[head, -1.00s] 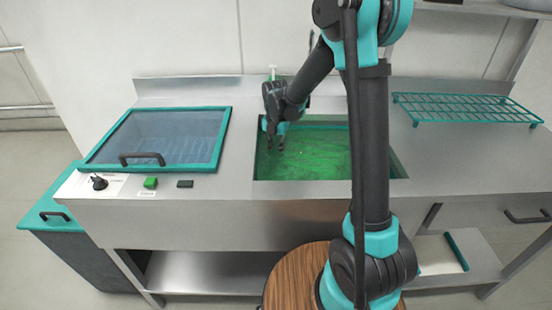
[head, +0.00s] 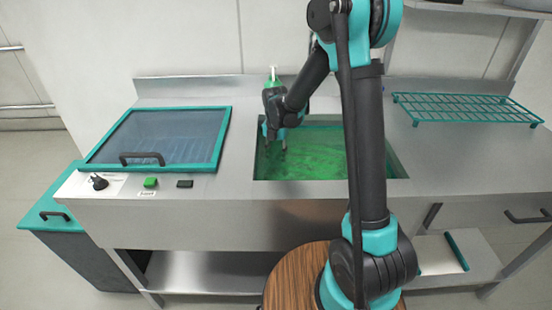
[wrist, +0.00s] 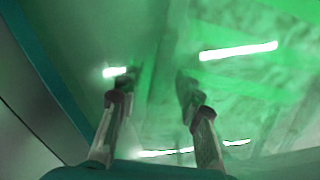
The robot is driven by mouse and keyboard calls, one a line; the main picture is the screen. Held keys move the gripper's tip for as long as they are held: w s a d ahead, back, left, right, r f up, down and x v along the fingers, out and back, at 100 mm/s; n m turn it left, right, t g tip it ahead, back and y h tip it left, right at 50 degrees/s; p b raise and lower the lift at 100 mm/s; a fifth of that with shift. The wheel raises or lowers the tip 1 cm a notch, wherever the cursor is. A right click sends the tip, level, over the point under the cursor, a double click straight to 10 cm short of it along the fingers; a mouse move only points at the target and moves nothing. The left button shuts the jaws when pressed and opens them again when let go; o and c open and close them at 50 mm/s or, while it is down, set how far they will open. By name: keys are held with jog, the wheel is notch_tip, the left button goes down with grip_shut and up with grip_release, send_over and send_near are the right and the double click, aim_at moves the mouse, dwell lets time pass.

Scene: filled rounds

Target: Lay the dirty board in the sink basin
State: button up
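The sink basin (head: 399,168) is set into the steel counter and holds a green, shiny, mottled surface that looks like liquid. My gripper (head: 275,145) points down over the basin's left part. In the wrist view its two fingers (wrist: 153,95) stand apart with nothing visible between them, and their tips reach to or into the green. A paler, streaked area shows through the green at the right of the wrist view; I cannot tell whether it is the dirty board. No board is clearly visible elsewhere.
A teal-framed glass lid (head: 160,137) covers the counter's left, with a knob (head: 97,182) and a green button (head: 150,183) in front. A green bottle (head: 273,78) stands behind the basin. A teal wire rack (head: 465,108) is at right.

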notch_tip(320, 180, up, 12)
dwell(0.4)
